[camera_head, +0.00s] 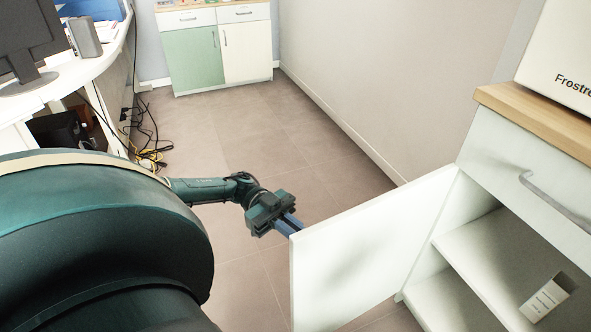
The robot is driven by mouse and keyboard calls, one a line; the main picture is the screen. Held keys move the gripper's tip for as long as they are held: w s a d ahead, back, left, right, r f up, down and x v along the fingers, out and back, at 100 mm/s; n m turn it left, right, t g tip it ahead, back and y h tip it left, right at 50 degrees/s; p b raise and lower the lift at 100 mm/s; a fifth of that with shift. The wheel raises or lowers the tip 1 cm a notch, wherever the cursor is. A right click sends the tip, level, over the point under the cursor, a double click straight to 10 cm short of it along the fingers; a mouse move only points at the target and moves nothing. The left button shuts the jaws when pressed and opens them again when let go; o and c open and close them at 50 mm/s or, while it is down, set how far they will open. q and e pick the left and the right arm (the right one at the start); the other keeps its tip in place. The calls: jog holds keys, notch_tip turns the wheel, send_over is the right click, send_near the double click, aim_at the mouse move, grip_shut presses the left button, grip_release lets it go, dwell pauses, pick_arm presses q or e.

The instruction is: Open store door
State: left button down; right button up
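The white store door (365,250) stands swung open from the cabinet (520,150) at the right. The shelves (490,245) behind it show, with a small white box (548,296) tilted on one. My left gripper (291,225) is at the door's free edge, on the side away from the hinge. Its blue fingers reach the upper part of that edge. I cannot tell whether they touch it or how far apart they are. My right gripper is out of view.
A white desk (85,72) with a monitor (30,40) stands at the left, with loose cables (148,140) on the floor beside it. A green and white cabinet (215,50) is at the back. The tiled floor (260,130) between is clear.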

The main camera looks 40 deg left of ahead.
pick_arm(q)
jog(key=shift+w+d+r+t, duration=0.2)
jog(key=shift+w+t, duration=0.2)
jog(key=shift+w, duration=0.2)
jog(key=c, duration=1.5)
grip_release()
jog(key=shift+w, duration=0.1)
jog(key=shift+f, duration=0.1)
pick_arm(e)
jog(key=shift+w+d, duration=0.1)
pick_arm(q)
jog(key=shift+s, duration=0.2)
jog(key=a+b, duration=0.3)
jog(key=a, duration=1)
jog(key=shift+a+b, duration=0.15)
jog(key=shift+b, duration=0.15)
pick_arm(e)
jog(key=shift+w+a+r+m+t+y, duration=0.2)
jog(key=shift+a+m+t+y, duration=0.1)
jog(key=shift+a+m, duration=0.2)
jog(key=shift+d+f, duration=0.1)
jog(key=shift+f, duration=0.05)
